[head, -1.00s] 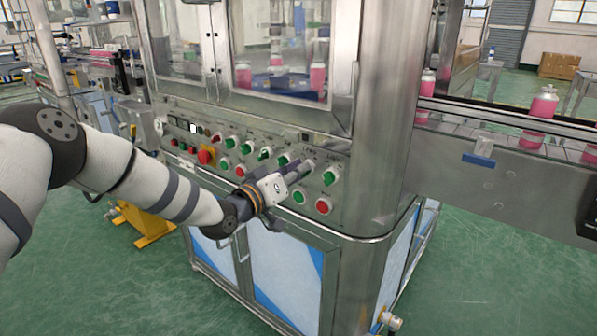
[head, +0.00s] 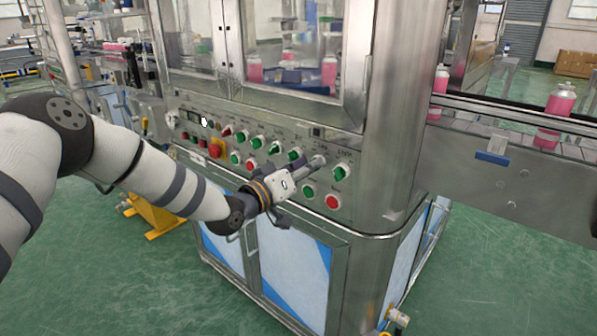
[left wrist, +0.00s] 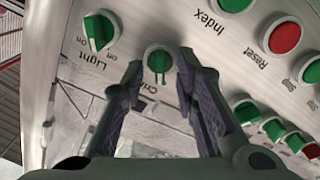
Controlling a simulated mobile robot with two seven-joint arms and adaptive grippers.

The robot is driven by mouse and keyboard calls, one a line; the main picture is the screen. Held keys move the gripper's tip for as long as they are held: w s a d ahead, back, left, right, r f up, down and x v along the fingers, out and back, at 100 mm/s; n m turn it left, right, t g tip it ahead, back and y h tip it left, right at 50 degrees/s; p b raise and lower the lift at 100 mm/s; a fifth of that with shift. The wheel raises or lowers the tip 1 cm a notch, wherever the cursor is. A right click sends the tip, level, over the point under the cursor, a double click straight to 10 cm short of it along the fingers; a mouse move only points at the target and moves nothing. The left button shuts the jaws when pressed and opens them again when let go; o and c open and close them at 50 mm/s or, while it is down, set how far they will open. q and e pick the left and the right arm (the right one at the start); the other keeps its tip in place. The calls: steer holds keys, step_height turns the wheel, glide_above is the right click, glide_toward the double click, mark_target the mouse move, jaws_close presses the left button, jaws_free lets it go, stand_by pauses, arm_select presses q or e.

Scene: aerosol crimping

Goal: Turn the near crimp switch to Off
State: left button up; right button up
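The near crimp switch (left wrist: 158,62) is a round green selector knob on the sloped metal panel, with a label starting "Cri" partly hidden. In the left wrist view it lies between my left gripper's fingertips (left wrist: 160,72). The fingers are spread, one at each side of the knob, with gaps visible; I cannot tell how far above the panel the tips are. In the head view my left gripper (head: 316,164) reaches to the panel's right part and hides this switch. My right gripper is not in view.
The green Light switch (head: 341,172) is right beside the crimp switch. A red button (head: 333,201) and a green button (head: 308,191) sit below. More green switches (head: 294,153) and a red emergency button (head: 215,148) lie left. A conveyor with pink bottles (head: 559,99) runs at right.

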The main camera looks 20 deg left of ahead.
arm_select(q)
steer(key=v, duration=1.1)
steer(key=shift+s, duration=0.15)
steer(key=s+d+f+g+y+p, duration=0.1)
steer(key=s+d+f+g, duration=0.3)
steer(key=s+f, duration=0.5)
steer(key=s+d+f+g+y+p, duration=0.1)
steer(key=s+d+f+g, duration=0.1)
steer(key=s+f+g, duration=0.55)
steer(key=s+a+f+g+y, duration=0.1)
steer(key=s+f+g, duration=0.1)
steer(key=s, duration=0.9)
steer(key=s+a+f+m+g+y+p, duration=0.1)
steer(key=s+a+f+g, duration=0.1)
steer(key=s, duration=0.9)
steer(key=s+a+f+g+y+p, duration=0.1)
steer(key=s+f+g, duration=0.3)
steer(key=s, duration=0.7)
steer(key=shift+s+a+f+m+y, duration=0.25)
steer(key=shift+a+f+m+y, duration=0.15)
steer(key=shift+f+y, duration=0.2)
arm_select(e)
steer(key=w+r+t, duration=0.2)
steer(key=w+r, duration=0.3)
arm_select(q)
steer(key=shift+w, duration=0.1)
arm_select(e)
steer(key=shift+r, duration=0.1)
